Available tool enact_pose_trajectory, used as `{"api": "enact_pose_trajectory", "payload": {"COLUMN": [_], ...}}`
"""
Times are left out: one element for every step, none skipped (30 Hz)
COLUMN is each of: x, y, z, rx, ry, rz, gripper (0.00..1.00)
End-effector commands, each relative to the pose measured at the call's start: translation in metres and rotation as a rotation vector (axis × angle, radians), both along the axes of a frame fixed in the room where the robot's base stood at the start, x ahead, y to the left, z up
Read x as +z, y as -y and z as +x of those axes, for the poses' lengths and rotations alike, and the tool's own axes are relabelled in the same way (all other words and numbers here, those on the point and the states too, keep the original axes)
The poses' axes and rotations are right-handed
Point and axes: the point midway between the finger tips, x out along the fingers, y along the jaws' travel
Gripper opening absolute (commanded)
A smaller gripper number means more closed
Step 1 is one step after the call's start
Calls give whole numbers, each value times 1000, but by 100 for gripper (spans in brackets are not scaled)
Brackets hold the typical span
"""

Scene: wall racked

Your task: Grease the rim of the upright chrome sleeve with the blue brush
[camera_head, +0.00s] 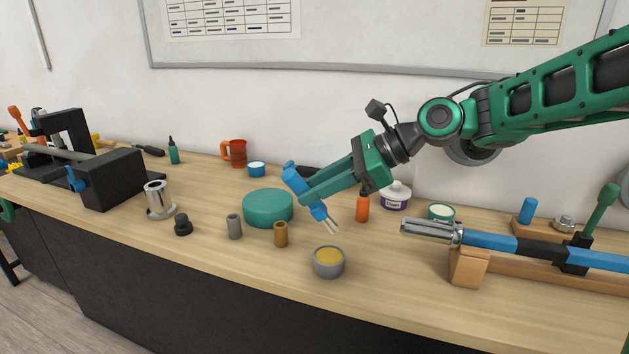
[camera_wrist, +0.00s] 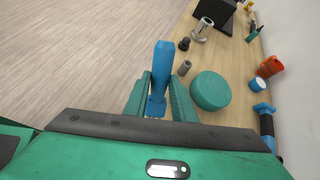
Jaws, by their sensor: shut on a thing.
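The upright chrome sleeve (camera_head: 158,197) stands on its flange on the bench, left of centre in the head view. It also shows at the top of the wrist view (camera_wrist: 204,27). My gripper (camera_head: 309,195) is shut on the blue brush (camera_head: 292,175), whose blue handle (camera_wrist: 161,68) stands between the fingers in the wrist view. The brush is tilted, with its pale bristles pointing down and right, above and apart from a small grey cup of yellow grease (camera_head: 328,258). My gripper is well right of the sleeve.
A teal round block (camera_head: 268,206), a grey tube (camera_head: 234,226), a brass tube (camera_head: 281,234) and a black knob (camera_head: 183,224) stand between the sleeve and the cup. A black vise (camera_head: 112,178) is left of the sleeve. A blue-and-chrome shaft (camera_head: 487,242) lies in supports at right.

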Motion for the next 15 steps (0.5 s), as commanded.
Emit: {"api": "enact_pose_trajectory", "payload": {"x": [-1,-2,-4,-6,-8,-12,-14,-17,-21,-24,-27,-31,-34,-37,-41], "y": [0,0,0,0,0,0,0,0,0,0,0,0,0,0,0], "z": [0,0,0,0,0,0,0,0,0,0,0,0,0,0,0], "rx": [0,0,0,0,0,0,0,0,-1,-1,0,0,0,0,0], "ry": [-1,-1,-2,-3,-3,-3,-3,-3,-4,-4,-3,-3,-3,-3,-3], "rz": [3,4,4,4,4,3,3,3,4,3,3,3,3,3,3], "gripper": [1,1,1,1,1,1,1,1,1,1,1,1,1,1,1]}}
